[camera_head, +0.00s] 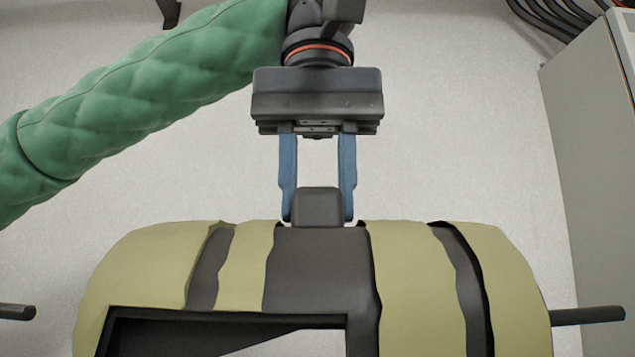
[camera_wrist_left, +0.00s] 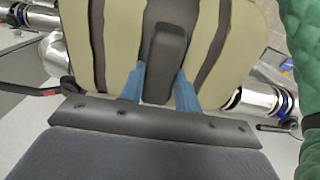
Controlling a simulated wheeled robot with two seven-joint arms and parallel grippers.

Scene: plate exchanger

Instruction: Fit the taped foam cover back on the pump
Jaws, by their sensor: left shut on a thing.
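The foam cover (camera_head: 415,285) is pale yellow with dark tape bands and fills the lower middle of the head view. It has a dark grey block-shaped grip (camera_head: 318,205) on top and a dark rectangular opening in its near side. My left gripper (camera_head: 319,215) points down with its blue fingers shut on that grip. In the left wrist view the same grip (camera_wrist_left: 165,55) sits between the blue fingers, with the striped cover (camera_wrist_left: 120,45) behind it. I cannot make out the pump itself under the cover. My right gripper is not in view.
Shiny metal pipes (camera_wrist_left: 258,100) run at both sides of the cover in the wrist view. Dark rods (camera_head: 588,316) stick out left and right in the head view. A grey cabinet (camera_head: 595,150) stands at the right, with dark cables (camera_head: 555,18) above.

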